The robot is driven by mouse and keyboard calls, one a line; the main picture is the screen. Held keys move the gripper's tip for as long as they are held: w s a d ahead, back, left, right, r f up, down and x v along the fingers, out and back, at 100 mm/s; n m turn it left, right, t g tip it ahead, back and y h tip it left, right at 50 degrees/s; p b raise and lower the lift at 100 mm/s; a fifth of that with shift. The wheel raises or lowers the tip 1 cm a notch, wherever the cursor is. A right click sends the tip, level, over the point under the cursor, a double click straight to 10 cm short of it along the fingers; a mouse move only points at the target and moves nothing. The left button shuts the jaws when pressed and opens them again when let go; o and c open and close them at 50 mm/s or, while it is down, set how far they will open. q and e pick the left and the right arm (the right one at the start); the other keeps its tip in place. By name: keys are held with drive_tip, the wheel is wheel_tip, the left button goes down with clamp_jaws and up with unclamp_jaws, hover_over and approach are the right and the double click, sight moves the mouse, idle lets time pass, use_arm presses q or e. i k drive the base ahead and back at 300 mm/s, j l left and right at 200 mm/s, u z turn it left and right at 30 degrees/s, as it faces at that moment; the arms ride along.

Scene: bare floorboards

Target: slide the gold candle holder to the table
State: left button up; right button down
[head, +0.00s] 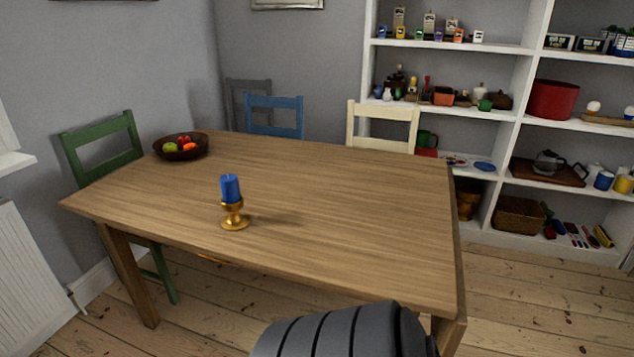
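The gold candle holder (235,219) stands upright on the wooden table (340,213), left of the middle and fairly close to the front edge. A blue candle (230,188) sits in its cup. Neither of my grippers is in the head view. A dark grey ribbed part at the bottom, right of centre, covers a bit of the table's near edge; it looks like a part of my own arm. Nothing touches the candle holder except the tabletop and the candle.
A dark bowl of fruit (182,146) stands at the table's far left corner. Green (103,146), blue (274,117) and cream (383,125) chairs stand around the table. White shelves (520,130) with many items line the back right. Most of the tabletop is clear.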

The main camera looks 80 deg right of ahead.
sight(235, 221)
drive_tip(key=z, duration=2.15)
